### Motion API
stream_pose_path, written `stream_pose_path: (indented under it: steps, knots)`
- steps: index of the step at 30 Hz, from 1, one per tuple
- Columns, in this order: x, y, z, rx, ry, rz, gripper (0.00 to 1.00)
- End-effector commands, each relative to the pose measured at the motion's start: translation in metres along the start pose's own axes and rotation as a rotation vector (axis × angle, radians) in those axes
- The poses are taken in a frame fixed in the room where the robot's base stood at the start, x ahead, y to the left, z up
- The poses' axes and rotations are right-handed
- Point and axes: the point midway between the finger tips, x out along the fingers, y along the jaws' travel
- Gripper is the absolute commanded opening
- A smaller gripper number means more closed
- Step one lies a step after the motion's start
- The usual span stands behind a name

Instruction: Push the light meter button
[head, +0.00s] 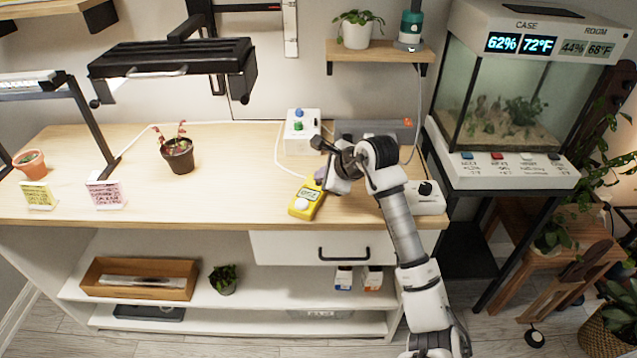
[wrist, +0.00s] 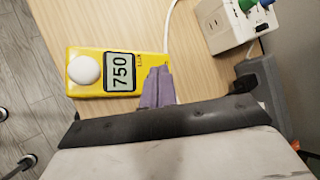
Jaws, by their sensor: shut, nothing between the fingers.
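The yellow light meter (head: 307,193) lies on the wooden bench top near its front edge. In the wrist view the light meter (wrist: 96,53) shows a white dome at its left end and a display reading 750. My gripper (head: 320,175) is at the meter's far end in the head view. In the wrist view my gripper (wrist: 159,72) has its purple fingers shut together with nothing between them, over the right end of the meter beside the display. The fingers cover that part, and I see no button. I cannot tell whether the tips touch the meter.
A white box (head: 302,140) with green and blue knobs stands behind the meter, and it also shows in the wrist view (wrist: 222,28). A white cable runs beside the meter. A potted plant (head: 178,158) stands to the left. The bench between plant and meter is clear.

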Motion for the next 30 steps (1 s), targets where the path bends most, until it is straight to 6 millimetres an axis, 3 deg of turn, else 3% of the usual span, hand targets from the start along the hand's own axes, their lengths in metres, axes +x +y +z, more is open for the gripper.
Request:
stream_pose_path:
  steps: [30]
  knots:
    - [-0.0022, -0.0019, 0.0013, -0.002, 0.002, -0.001, 0.0]
